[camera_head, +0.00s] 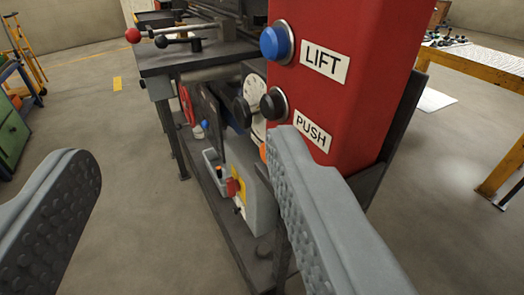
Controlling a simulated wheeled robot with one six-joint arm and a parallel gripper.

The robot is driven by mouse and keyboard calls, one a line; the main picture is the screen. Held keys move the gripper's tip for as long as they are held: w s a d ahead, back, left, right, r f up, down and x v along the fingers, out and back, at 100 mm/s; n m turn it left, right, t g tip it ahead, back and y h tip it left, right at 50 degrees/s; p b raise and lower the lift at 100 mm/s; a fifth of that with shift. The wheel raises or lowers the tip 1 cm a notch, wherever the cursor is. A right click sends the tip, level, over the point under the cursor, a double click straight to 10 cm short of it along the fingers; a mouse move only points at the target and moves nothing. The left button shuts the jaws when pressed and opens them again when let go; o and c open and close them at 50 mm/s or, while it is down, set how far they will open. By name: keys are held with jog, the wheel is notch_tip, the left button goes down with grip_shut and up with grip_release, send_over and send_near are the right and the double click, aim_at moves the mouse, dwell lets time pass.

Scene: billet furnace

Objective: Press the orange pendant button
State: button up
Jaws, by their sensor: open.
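A red pendant box (355,75) fills the upper right of the view. On its left-hand face are a blue button (277,42) beside a LIFT label (325,62) and a black button (273,103) beside a PUSH label (312,130). A sliver of orange (263,152) shows below the black button, at the edge of my right finger; it looks like the orange button, mostly hidden by that finger. My gripper (185,150) is open and empty, its two grey fingers wide apart. The right finger overlaps the lower pendant; I cannot tell whether it touches.
Behind the pendant stands a dark machine bench (195,58) with levers, including a red-knobbed one (133,35). A grey control box (245,190) sits low on it. An orange-legged table (480,68) is at right, a green cabinet (12,135) at left. Floor between the fingers' left is clear.

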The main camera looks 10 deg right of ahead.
grip_shut()
dwell(1.4)
